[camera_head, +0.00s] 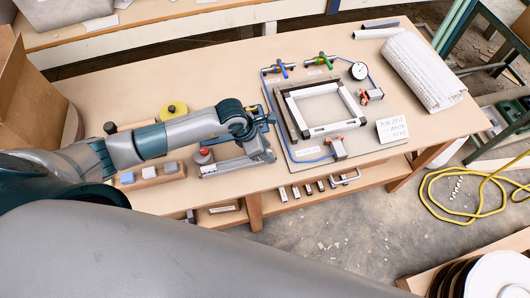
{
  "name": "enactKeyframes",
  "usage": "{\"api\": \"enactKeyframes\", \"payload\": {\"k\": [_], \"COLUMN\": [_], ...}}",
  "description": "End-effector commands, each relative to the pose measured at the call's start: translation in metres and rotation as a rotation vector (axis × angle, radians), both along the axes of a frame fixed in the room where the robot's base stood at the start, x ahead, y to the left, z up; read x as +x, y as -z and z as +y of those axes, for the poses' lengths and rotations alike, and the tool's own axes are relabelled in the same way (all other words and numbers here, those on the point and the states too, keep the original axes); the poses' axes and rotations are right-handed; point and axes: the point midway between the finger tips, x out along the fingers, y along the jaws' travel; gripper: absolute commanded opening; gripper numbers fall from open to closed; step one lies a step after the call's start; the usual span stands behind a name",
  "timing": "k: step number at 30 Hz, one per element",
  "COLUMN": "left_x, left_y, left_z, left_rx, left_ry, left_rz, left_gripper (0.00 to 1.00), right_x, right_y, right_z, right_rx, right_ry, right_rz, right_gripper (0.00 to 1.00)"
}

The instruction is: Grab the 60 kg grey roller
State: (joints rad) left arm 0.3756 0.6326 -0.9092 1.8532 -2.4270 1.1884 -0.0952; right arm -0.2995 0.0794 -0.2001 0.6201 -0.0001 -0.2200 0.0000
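My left arm reaches in from the left, above and behind this holder. My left gripper (268,118) is beyond it to the right, beside the left edge of the square metal frame (322,130). Its fingers are too small to tell open from shut. My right gripper is out of view.
A small press-like device (236,161) with a red top stands below my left wrist. A yellow round item (173,110) lies behind my arm. A dial gauge (358,71) and a large whitish roll (423,70) are to the right. The table's back middle is clear.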

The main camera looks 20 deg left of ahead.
Motion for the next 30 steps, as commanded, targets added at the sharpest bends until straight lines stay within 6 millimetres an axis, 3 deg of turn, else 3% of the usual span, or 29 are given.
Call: {"api": "enactKeyframes", "payload": {"k": [13,14,18,19,30], "left_x": [0.0001,0.0001,0.0001,0.0001,0.0005], "left_y": [0.0006,0.0006,0.0006,0.0006,-0.0009], "left_z": [-0.0003,-0.0003,-0.0002,-0.0002,-0.0003], "left_rx": [0.000,0.000,0.000,0.000,0.000], "left_ry": [0.000,0.000,0.000,0.000,0.000], "left_rz": [0.000,0.000,0.000,0.000,-0.001], "left_gripper": [0.39,0.37,0.03,0.00,0.00], "right_x": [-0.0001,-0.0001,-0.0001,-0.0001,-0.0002], "right_y": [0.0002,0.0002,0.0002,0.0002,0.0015], "right_z": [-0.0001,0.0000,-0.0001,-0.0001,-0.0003], "right_rx": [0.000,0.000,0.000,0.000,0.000], "right_ry": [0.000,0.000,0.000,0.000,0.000], "right_rz": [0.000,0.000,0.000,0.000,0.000], "right_gripper": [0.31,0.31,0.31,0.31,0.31]}}
